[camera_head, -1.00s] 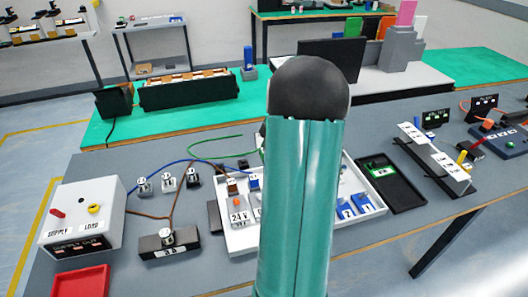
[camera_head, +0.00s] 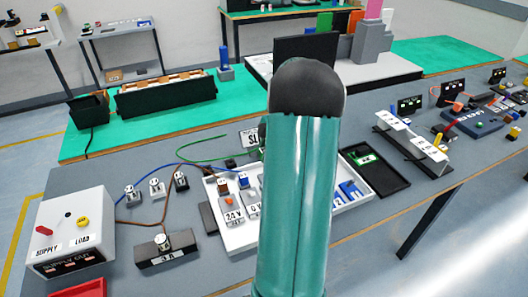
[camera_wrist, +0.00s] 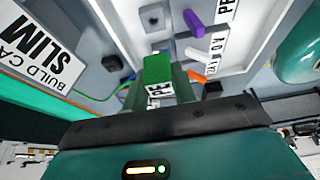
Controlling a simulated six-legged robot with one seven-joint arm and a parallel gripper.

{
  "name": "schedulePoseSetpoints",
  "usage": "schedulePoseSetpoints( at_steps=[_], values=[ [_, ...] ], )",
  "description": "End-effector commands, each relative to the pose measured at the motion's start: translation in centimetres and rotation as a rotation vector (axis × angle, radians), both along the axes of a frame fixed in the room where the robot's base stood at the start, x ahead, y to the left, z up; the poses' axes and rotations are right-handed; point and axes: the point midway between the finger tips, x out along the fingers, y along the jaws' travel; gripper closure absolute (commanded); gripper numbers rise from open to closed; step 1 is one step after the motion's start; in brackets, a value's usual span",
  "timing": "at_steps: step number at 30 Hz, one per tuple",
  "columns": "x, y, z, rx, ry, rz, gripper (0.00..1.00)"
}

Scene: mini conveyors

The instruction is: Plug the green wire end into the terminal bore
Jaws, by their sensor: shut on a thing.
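A green block with a PE label (camera_wrist: 158,68) is between the fingers of my gripper (camera_wrist: 165,88) in the wrist view, and my gripper is shut on it. A thin green wire (camera_wrist: 122,95) shows beside it at the left. In the head view the green wire (camera_head: 203,158) curves over the grey table and passes behind my arm, which hides my gripper. A white tray (camera_head: 243,240) holds terminal blocks, one marked 24V (camera_head: 233,212). The wrist view shows a PE label (camera_wrist: 229,8) on the tray side. I cannot make out the terminal bore.
A build card sign (camera_wrist: 45,48) stands beside the gripper in the wrist view. A supply box (camera_head: 72,232), a 3A block (camera_head: 167,250) and a red tray (camera_head: 80,289) are at the left. A black tray (camera_head: 385,183) is right of the white tray.

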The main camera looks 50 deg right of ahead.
Motion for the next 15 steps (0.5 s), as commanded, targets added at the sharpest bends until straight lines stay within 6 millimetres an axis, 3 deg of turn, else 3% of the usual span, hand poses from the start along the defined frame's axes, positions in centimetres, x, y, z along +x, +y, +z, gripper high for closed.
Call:
schedulePoseSetpoints(
  at_steps=[15],
  values=[
    [0.0, 0.0, -3.8, 0.003, 0.001, 0.001, 0.96]
  ],
)
